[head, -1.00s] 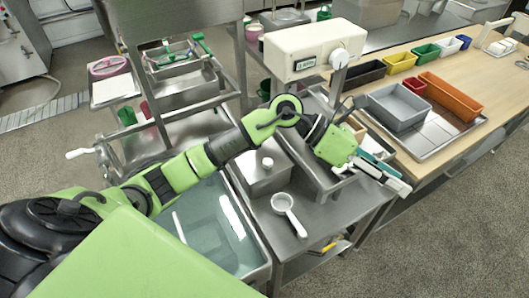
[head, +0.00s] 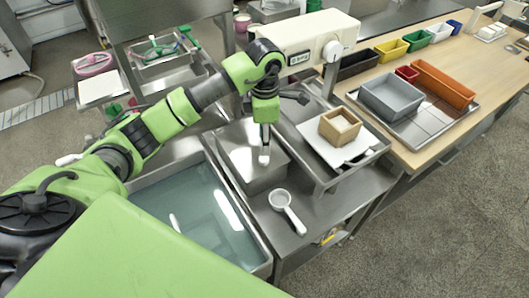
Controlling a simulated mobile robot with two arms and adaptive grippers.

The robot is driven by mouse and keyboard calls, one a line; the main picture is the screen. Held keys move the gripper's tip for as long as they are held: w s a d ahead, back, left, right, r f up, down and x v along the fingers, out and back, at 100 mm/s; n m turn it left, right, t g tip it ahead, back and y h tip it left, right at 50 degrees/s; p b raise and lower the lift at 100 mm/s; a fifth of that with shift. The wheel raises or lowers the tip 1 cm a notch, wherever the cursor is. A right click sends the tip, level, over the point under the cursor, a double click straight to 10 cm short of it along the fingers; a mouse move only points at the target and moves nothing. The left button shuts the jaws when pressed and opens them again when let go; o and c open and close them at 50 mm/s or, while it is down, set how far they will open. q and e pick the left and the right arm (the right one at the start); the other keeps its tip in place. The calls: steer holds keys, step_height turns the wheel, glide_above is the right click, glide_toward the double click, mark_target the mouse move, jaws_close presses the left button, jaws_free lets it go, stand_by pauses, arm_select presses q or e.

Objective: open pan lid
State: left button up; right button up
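The steel pan (head: 262,186) stands on the steel bench, left of the scale. Its flat steel lid (head: 240,160) is on top, with a white knob (head: 264,158) near the middle. My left gripper (head: 265,146) points straight down over the lid, its tips at or just above the knob. The fingers are seen edge-on and partly overlap the knob, so I cannot tell whether they are open or touching it. My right gripper is not in view.
A white-handled scoop (head: 287,210) lies in front of the pan. A water-filled sink (head: 190,215) is to the left. At right, a wooden box (head: 340,127) sits on a white board in a steel tray. The cream machine housing (head: 310,38) stands behind.

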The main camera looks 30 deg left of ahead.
mark_target(264, 158)
arm_select(q)
step_height(264, 158, down, 8)
steer(key=shift+w+r+p, duration=0.1)
steer(key=shift+p, duration=0.6)
steer(key=shift+a, duration=0.1)
jaws_close()
